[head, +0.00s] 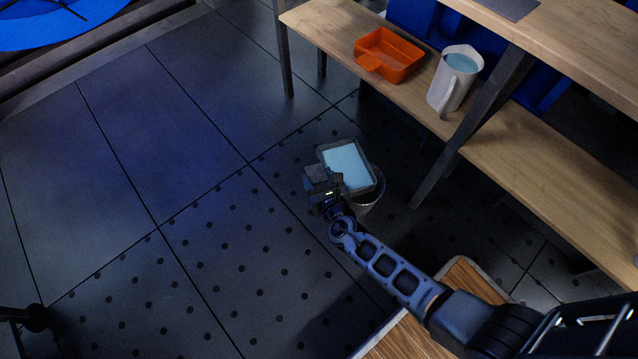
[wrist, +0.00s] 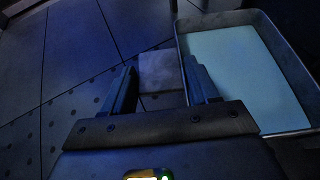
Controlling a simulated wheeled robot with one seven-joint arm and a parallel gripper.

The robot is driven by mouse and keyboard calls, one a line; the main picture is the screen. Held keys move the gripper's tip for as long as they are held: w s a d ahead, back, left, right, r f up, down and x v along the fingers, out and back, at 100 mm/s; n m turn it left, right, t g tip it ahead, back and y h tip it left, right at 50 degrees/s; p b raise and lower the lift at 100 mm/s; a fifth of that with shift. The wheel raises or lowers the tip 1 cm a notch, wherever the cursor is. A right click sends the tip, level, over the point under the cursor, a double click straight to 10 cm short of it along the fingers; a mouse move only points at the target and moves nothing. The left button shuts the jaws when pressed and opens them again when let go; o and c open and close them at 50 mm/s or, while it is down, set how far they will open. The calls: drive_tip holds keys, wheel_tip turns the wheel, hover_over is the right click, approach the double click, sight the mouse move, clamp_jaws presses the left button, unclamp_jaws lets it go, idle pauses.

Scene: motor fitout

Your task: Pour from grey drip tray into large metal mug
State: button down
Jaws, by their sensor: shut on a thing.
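The grey drip tray (head: 374,172) is a shallow rectangle holding light blue liquid (head: 347,166). It looks about level. My gripper (head: 322,182) is shut on the grey block-like handle at the tray's left side. In the wrist view my gripper (wrist: 163,85) has a finger on each side of this handle (wrist: 160,73), and the tray (wrist: 287,62) lies to the right with its liquid inside. A round metal container (head: 366,206), likely the large metal mug, stands below the tray, which hides most of its opening. Its contents cannot be made out.
A wooden shelf (head: 520,165) at the upper right carries an orange tray (head: 389,55) and a pale jug (head: 447,90) with blue liquid. A dark slanted shelf leg (head: 455,150) stands right of the container. A wood-topped surface (head: 405,340) is below my arm.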

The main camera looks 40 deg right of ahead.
drive_tip(key=shift+m+y, duration=0.3)
drive_tip(key=shift+m, duration=0.2)
wheel_tip(320, 180, down, 4)
drive_tip(key=b, duration=0.6)
drive_tip(key=shift+d+f, duration=0.1)
drive_tip(key=shift+f, duration=0.05)
idle(0.4)
drive_tip(key=shift+d+r, duration=0.1)
drive_tip(key=shift+r, duration=0.25)
drive_tip(key=shift+r+m, duration=0.1)
drive_tip(key=shift+m, duration=0.2)
drive_tip(key=shift+r, duration=0.25)
drive_tip(key=shift+d+r+t, duration=0.1)
drive_tip(key=shift+r+t, duration=0.05)
drive_tip(key=shift+t, duration=0.15)
drive_tip(key=shift+r+y, duration=0.15)
drive_tip(key=shift+y, duration=0.15)
drive_tip(key=shift+d+m, duration=0.1)
drive_tip(key=shift+m, duration=0.2)
idle(0.3)
